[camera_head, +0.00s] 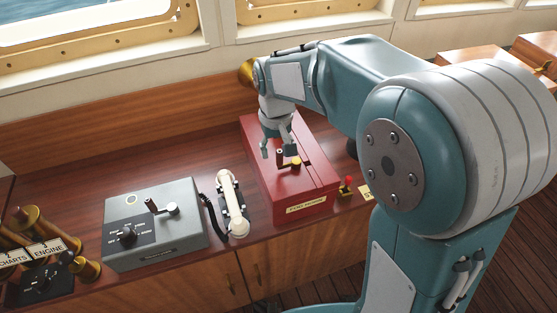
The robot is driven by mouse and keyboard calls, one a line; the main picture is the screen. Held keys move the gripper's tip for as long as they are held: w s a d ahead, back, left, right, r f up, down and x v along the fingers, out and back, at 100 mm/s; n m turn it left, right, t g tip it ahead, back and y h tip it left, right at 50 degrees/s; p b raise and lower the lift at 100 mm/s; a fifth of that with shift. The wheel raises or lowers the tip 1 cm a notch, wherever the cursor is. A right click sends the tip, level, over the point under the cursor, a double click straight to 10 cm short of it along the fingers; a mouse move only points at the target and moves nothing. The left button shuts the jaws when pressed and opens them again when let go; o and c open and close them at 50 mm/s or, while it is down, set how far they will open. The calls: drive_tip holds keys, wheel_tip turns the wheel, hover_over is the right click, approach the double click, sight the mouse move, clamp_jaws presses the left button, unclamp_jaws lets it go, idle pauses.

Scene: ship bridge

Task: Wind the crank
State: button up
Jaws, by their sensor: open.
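A red box (300,190) with a brass label stands on the wooden counter. A small crank (293,163) sits on its top, with a dark upright handle and a brass hub. My gripper (278,151) points down over this crank. Its fingers are spread, one to each side of the handle as seen here; I cannot tell whether they touch it. A grey box (178,235) to the left also carries a crank (161,207) with a dark handle and a pale hub.
A cream telephone handset (231,204) lies between the two boxes. A small red-tipped lever (347,184) is right of the red box. Brass levers (37,222) with label plates stand at the far left. Bare counter (180,163) lies behind the grey box.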

sight(288, 166)
drive_tip(key=shift+d+f, duration=0.25)
drive_tip(key=shift+f, duration=0.5)
drive_tip(key=shift+d+f, duration=0.25)
drive_tip(key=shift+f, duration=0.45)
drive_tip(key=shift+a, duration=0.25)
drive_tip(key=shift+d, duration=0.25)
drive_tip(key=shift+s+a, duration=0.1)
clamp_jaws()
